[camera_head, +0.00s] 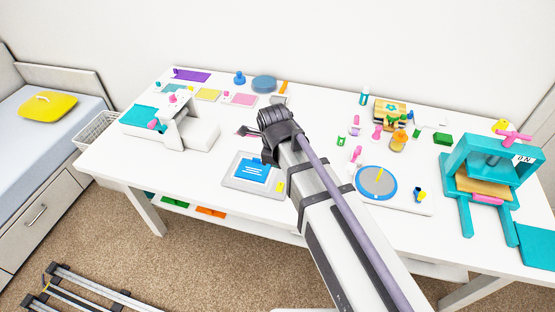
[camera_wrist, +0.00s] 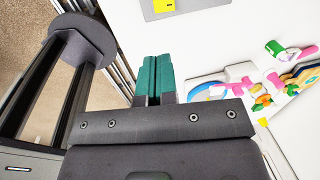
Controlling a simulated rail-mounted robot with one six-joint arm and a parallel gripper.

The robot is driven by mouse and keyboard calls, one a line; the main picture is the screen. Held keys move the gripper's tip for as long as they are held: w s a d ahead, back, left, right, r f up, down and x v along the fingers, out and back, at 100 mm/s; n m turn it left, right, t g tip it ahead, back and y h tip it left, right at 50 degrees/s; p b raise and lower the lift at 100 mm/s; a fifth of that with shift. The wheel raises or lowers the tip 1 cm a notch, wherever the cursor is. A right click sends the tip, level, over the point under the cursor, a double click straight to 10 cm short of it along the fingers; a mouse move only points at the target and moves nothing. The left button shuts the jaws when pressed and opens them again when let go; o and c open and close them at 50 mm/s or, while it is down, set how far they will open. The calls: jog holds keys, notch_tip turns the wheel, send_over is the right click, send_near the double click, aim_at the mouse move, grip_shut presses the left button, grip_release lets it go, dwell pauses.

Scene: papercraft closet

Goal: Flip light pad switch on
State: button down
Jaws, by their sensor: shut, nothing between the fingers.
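The light pad (camera_head: 235,182) is a flat grey panel on the table, left of my arm in the head view, with a blue sheet (camera_head: 252,170) on it. A small yellow switch (camera_head: 281,187) sits at its right edge. In the wrist view, part of the pad (camera_wrist: 203,4) with the yellow switch (camera_wrist: 164,6) shows at the top edge, beyond my fingertips and apart from them. My gripper (camera_wrist: 154,62) has teal fingers pressed together, shut and empty. In the head view its fingers cannot be made out behind my arm.
A white sewing machine (camera_head: 200,132) stands left of the pad. A round blue-rimmed turntable (camera_head: 376,182) and a teal press (camera_head: 462,165) are to the right. Several small craft items lie at the back. Bare tabletop surrounds the pad.

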aim_at(281, 183)
jog(key=shift+t, duration=0.4)
jog(key=b+x, duration=0.8)
jog(key=x, duration=0.1)
jog(key=b+x, duration=0.4)
jog(key=b, duration=0.1)
jog(key=shift+w+d+f, duration=0.1)
jog(key=shift+w+d, duration=0.1)
jog(key=shift+w, duration=0.25)
jog(key=shift+w+f+b, duration=0.15)
jog(key=shift+f+b, duration=0.3)
jog(key=shift+b, duration=0.05)
jog(key=shift+r, duration=0.1)
jog(key=shift+w+f+g, duration=0.15)
jog(key=shift+f+g, duration=0.15)
jog(key=shift+g, duration=0.1)
jog(key=shift+r, duration=0.1)
